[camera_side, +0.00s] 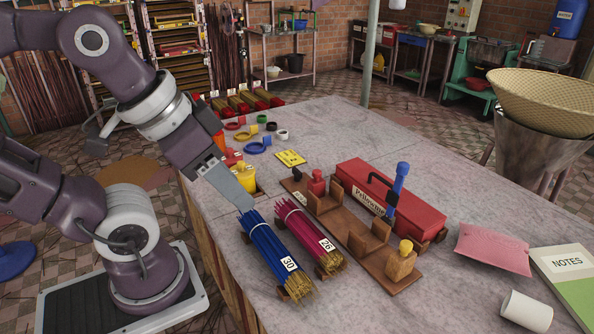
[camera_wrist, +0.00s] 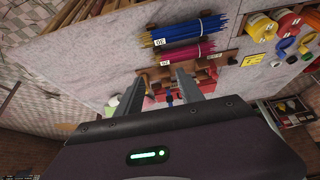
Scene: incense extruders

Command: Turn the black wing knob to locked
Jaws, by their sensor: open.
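A small black knob-like piece (camera_side: 297,173) sits at the far end of the wooden rack (camera_side: 325,217) in the side view, beside a red piece (camera_side: 317,182). It is too small to tell whether it is the wing knob or which way it is turned, and I can read no locked mark. My gripper (camera_side: 242,203) is open and empty, left of the rack, by the far end of the blue stick bundle (camera_side: 268,245). In the wrist view its two fingers (camera_wrist: 160,86) stand apart, with the rack partly hidden behind them.
A magenta stick bundle (camera_side: 312,240) lies between the blue bundle and the rack. A red box (camera_side: 415,215) with a black handle and an upright blue piece (camera_side: 397,185) stand right of the rack. A pink packet (camera_side: 493,248), notes book (camera_side: 568,275) and white cup (camera_side: 527,310) lie farther right.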

